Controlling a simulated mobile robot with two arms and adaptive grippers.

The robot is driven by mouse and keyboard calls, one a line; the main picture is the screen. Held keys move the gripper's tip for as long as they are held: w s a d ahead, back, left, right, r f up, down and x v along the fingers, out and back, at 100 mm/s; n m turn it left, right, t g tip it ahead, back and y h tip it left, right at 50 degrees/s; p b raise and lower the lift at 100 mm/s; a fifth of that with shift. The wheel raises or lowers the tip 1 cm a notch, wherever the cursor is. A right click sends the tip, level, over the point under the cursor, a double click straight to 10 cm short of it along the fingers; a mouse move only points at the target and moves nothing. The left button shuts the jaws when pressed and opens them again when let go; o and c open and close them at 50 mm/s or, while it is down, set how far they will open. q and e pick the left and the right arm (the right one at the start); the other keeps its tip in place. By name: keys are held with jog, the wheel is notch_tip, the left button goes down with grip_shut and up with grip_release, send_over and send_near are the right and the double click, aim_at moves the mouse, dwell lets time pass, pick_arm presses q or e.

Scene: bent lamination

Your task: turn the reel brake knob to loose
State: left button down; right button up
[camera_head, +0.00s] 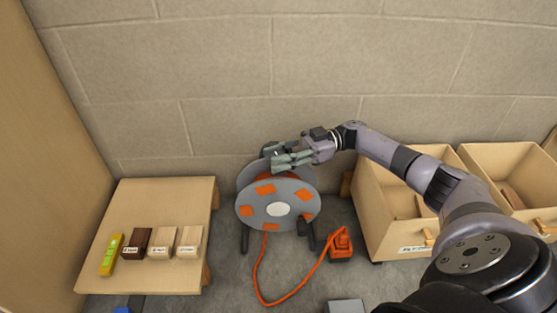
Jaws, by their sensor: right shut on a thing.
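The cable reel (278,210) stands on the floor against the wall, with grey discs, orange patches and a pale hub. My right gripper (276,158) reaches in from the right to the reel's top edge. Its grey-green fingers are shut on the reel brake knob, which they mostly hide. I cannot make out the knob's setting. My left gripper is not in view.
An orange cable (268,299) runs from the reel over the floor to an orange plug box (340,245). A low wooden table (160,200) at left holds a yellow level (111,255) and several wood blocks. Open wooden bins (372,215) stand at right.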

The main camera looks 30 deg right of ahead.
jog(key=shift+a+f, duration=0.1)
jog(key=shift+f, duration=0.05)
jog(key=o, duration=1.2)
jog(key=d, duration=0.4)
jog(key=s+d, duration=0.1)
jog(key=d, duration=0.3)
jog(key=s+d, duration=0.1)
jog(key=d, duration=0.2)
jog(key=shift+s+d, duration=0.1)
jog(key=shift+d, duration=0.3)
